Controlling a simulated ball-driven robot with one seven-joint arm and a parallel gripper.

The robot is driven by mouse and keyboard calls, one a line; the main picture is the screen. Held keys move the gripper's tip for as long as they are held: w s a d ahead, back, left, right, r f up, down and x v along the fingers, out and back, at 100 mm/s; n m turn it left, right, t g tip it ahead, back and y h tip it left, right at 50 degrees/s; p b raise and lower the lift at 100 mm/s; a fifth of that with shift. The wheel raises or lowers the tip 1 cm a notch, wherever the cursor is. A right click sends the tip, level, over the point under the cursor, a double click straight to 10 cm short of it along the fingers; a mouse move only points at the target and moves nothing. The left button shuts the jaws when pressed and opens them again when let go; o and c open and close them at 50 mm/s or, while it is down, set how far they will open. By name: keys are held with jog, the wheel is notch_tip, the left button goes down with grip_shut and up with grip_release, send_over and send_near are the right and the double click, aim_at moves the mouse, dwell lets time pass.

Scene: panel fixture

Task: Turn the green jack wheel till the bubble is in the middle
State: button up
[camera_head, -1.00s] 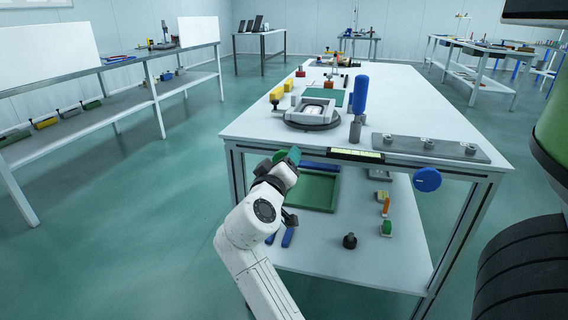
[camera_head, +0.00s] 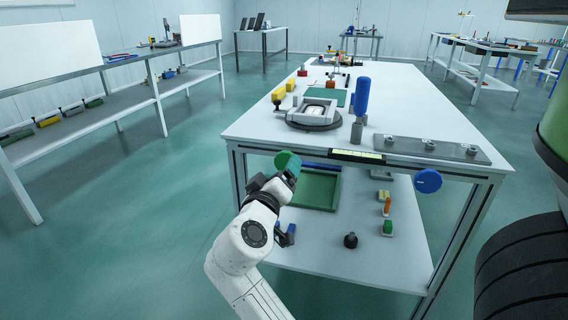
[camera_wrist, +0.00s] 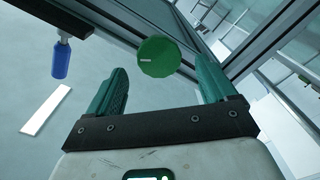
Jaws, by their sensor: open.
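The green jack wheel (camera_head: 287,161) is at the near left corner of the workbench, under its top edge. In the wrist view the wheel (camera_wrist: 159,57) shows as a green disc between and beyond the two green fingers. My gripper (camera_wrist: 162,68) is open, and a gap shows on both sides of the disc. In the head view my gripper (camera_head: 282,180) is just below and in front of the wheel; its fingertips are hard to make out there. The level vial (camera_head: 357,155) is a yellow-green strip on the bench's front edge. Its bubble is too small to place.
A blue wheel (camera_head: 428,181) hangs at the right of the front edge. A grey plate (camera_head: 431,149) and a blue-handled tool (camera_head: 361,97) are on the bench top. A green tray (camera_head: 315,190) and small parts sit on the lower shelf. The floor to the left is clear.

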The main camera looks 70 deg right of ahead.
jog(key=a, duration=0.5)
jog(key=shift+s+a+p, duration=0.25)
jog(key=shift+a+p, duration=0.05)
jog(key=s+a+f+n+y, duration=0.1)
jog(key=a+f+y, duration=0.15)
jog(key=f, duration=0.45)
jog(key=s+a+f+n+t+y, duration=0.1)
jog(key=a+f+n+y, duration=0.1)
jog(key=f+y, duration=0.35)
jog(key=s+a+f+n+y, duration=0.1)
jog(key=a+f+y, duration=0.15)
jog(key=f, duration=0.65)
jog(key=s+a+f+n+g+y, duration=0.1)
jog(key=s+a+f+n+y, duration=0.1)
jog(key=s+a+f+y, duration=0.4)
jog(key=s+a+f+n+g+y, duration=0.1)
jog(key=s+a+f+n, duration=0.15)
jog(key=a, duration=0.45)
notch_tip(320, 180, up, 29)
jog(key=p, duration=2.9)
jog(key=shift+w+a+f+p, duration=0.2)
jog(key=shift+w+a+p, duration=0.1)
jog(key=shift+a+p, duration=0.1)
